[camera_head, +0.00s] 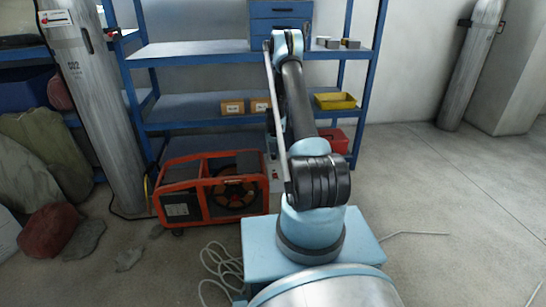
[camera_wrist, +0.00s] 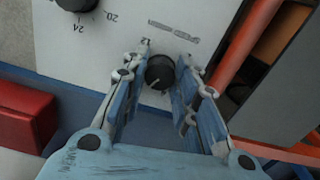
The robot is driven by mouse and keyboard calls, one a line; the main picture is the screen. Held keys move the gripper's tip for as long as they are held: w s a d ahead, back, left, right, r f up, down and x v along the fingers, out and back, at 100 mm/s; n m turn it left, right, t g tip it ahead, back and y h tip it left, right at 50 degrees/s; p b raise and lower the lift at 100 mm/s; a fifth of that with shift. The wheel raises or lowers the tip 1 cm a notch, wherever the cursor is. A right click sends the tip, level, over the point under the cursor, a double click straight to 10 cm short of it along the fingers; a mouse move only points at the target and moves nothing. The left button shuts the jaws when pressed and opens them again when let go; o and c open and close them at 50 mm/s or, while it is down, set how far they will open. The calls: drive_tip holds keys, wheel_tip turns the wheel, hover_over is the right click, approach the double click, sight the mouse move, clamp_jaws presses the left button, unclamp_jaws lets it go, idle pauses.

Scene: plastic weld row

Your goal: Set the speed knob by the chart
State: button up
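In the wrist view, a black round knob (camera_wrist: 160,72) with a pale pointer line sits on a white panel (camera_wrist: 115,45), near a printed "12". A second black knob (camera_wrist: 77,4), cut off by the top edge, has "20" and "24" printed near it. My gripper (camera_wrist: 163,68) is open, with one finger on each side of the lower knob and narrow gaps seeming to remain. In the head view, my arm reaches toward the orange-framed machine (camera_head: 212,190) and hides the gripper. A narrow part of a white panel (camera_head: 275,183) shows beside my arm. No readable chart is in view.
A blue shelf rack (camera_head: 200,122) stands behind the machine, with small boxes (camera_head: 232,107) and a yellow bin (camera_head: 335,101). Gas cylinders stand left (camera_head: 100,110) and right (camera_head: 472,65). A pale cable (camera_head: 220,265) lies on the floor. The floor at right is mostly clear.

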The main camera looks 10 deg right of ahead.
drive_tip(key=shift+r, duration=0.1)
drive_tip(key=shift+w+r, duration=0.2)
drive_tip(key=shift+r, duration=0.35)
wheel_tip(320, 180, up, 11)
drive_tip(key=shift+s+f, duration=0.15)
drive_tip(key=shift+f, duration=0.05)
drive_tip(key=n, duration=0.2)
approach(273, 155)
drive_tip(key=shift+n, duration=0.3)
wheel_tip(273, 155, down, 9)
drive_tip(key=shift+s+r, duration=0.1)
idle(0.7)
drive_tip(key=shift+c, duration=0.5)
drive_tip(key=c, duration=0.9)
